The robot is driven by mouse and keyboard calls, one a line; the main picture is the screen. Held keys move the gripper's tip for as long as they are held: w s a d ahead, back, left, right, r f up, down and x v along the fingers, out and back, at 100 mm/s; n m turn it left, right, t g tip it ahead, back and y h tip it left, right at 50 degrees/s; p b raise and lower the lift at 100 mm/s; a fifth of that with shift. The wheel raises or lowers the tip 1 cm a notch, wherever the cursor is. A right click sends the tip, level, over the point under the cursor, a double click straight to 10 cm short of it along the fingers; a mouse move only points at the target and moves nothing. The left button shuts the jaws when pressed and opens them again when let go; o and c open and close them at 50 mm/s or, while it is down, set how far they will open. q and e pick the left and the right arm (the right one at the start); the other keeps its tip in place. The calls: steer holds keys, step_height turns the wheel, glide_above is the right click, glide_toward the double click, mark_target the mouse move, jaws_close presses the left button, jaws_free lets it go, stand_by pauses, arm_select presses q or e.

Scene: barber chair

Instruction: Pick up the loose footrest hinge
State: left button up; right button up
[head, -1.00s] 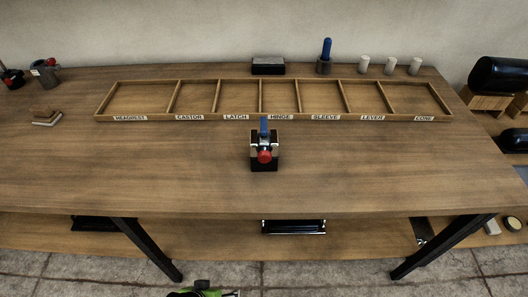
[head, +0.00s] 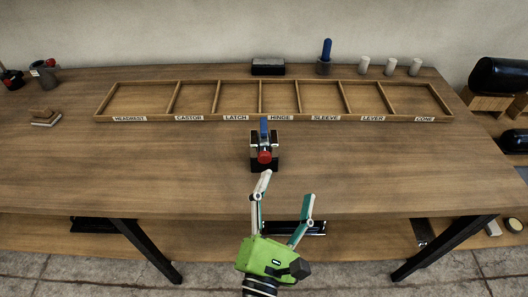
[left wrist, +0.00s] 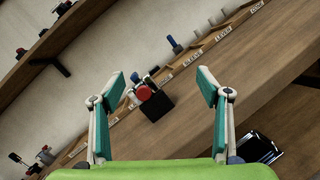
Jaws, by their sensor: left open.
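A small device with a black base, a red round knob and a blue upright part (head: 264,150) stands on the table in front of the tray. It also shows in the left wrist view (left wrist: 153,103), between and beyond the fingers. I cannot tell whether this is the footrest hinge or a stand that holds it. My left gripper (head: 287,186), green with pale and teal fingers, is open and empty at the table's front edge, short of the device. Its fingers also show in the left wrist view (left wrist: 160,76). My right gripper is not in view.
A wooden tray (head: 300,98) with labelled compartments, one marked HINGE, lies behind the device and looks empty. A black box (head: 268,66), a blue-handled tool (head: 326,55) and grey cylinders stand behind it. A lower shelf holds a black and silver item (head: 283,227).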

mark_target(264, 161)
arm_select(q)
steer(key=a+f+n+g+y, duration=0.1)
steer(key=a+f+n+y, duration=0.2)
steer(key=f+n+y, duration=0.5)
steer(key=w+r+n, duration=0.1)
steer(key=w, duration=0.1)
steer(key=w+r+h+p, duration=0.1)
steer(key=w, duration=0.2)
steer(key=w+r+n+p, duration=0.1)
steer(key=w, duration=0.1)
steer(key=shift+w+a+n+h, duration=0.2)
steer(key=shift+a+n+h, duration=0.1)
steer(key=shift+a, duration=0.1)
steer(key=w, duration=0.1)
steer(key=w+p, duration=0.1)
steer(key=w, duration=0.1)
steer(key=w+p, duration=0.1)
steer(key=shift+w+a+r, duration=0.15)
steer(key=shift+w+a, duration=0.2)
steer(key=shift+w, duration=0.35)
steer(key=shift+c, duration=0.3)
